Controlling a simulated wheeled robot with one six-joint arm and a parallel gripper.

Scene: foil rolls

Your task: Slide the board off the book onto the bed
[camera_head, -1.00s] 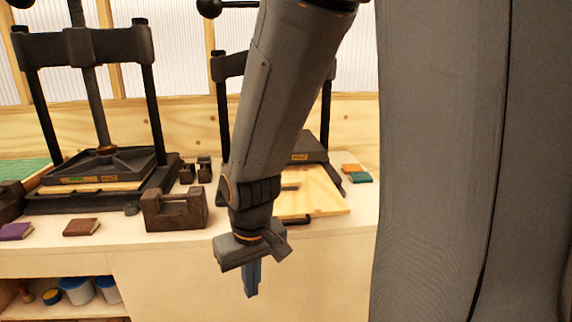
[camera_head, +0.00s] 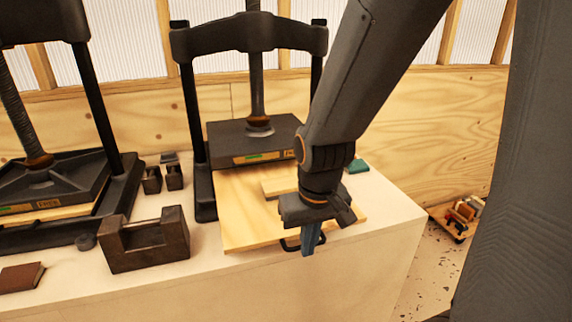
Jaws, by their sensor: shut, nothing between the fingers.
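A large light-wood panel (camera_head: 245,215) juts forward from under the raised dark platen (camera_head: 248,135) of the middle press. It looks like the press's bed, with a dark loop handle (camera_head: 290,244) at its front edge. A small pale wooden board (camera_head: 277,187) lies on it, partly hidden behind my arm. I cannot make out a book under the board. My gripper (camera_head: 311,243) points down at the panel's front edge, just right of the handle, with its blue fingers shut and empty. I cannot tell whether it touches the handle.
A second press (camera_head: 60,190) stands at the left. A heavy brown metal block (camera_head: 145,240) and a brown book (camera_head: 20,277) lie on the white bench (camera_head: 240,285). A teal book (camera_head: 358,166) lies behind my arm. The bench's right end is clear; a low cart (camera_head: 460,217) stands beyond it.

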